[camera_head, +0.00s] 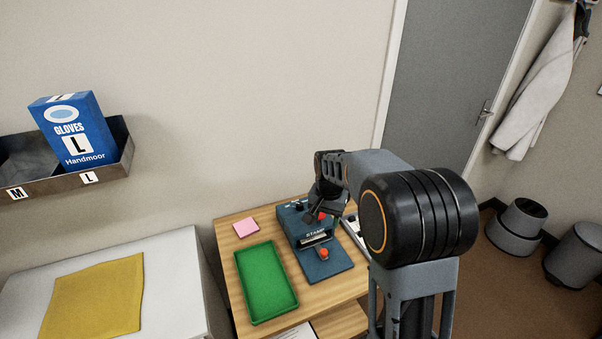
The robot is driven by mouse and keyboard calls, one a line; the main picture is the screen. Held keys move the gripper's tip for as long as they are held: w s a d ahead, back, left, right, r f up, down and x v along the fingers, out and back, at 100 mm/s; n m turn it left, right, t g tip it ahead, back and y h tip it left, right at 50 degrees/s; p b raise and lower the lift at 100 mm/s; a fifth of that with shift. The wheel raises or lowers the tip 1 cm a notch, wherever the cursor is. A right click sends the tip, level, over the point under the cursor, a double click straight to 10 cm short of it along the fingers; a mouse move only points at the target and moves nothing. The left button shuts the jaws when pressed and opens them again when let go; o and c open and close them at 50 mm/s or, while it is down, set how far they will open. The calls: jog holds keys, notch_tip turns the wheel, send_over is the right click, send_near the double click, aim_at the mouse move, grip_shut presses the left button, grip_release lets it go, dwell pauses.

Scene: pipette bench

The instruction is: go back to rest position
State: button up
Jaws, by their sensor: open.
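My arm reaches from the right over a wooden bench, and my gripper (327,212) hangs above a blue-grey device (293,219) marked "STAMP". The gripper is open. Its fingers are small and dark here, and part of it is hidden by my own wrist. A red part shows close to the fingertips; I cannot tell whether they touch it. A blue pad (332,264) with a red knob (323,254) on it lies in front of the device.
A green tray (266,282) and pink notes (245,227) lie left of the device. A white table (185,262) with a yellow cloth (95,299) stands left. A wall shelf (122,155) holds a blue glove box (72,130). Bins (515,228) stand on the floor at right.

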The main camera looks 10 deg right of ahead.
jog(key=s+a+r+n+t, duration=0.1)
jog(key=s+r+n+t, duration=0.1)
jog(key=s, duration=0.7)
jog(key=s+a+r+n+t, duration=0.1)
jog(key=s+r+n, duration=0.3)
jog(key=s, duration=0.5)
jog(key=shift+s+a+r+n+t, duration=0.15)
jog(key=shift+s+r+n+t, duration=0.15)
jog(key=shift+n+t, duration=0.15)
jog(key=shift+c, duration=0.4)
dwell(0.4)
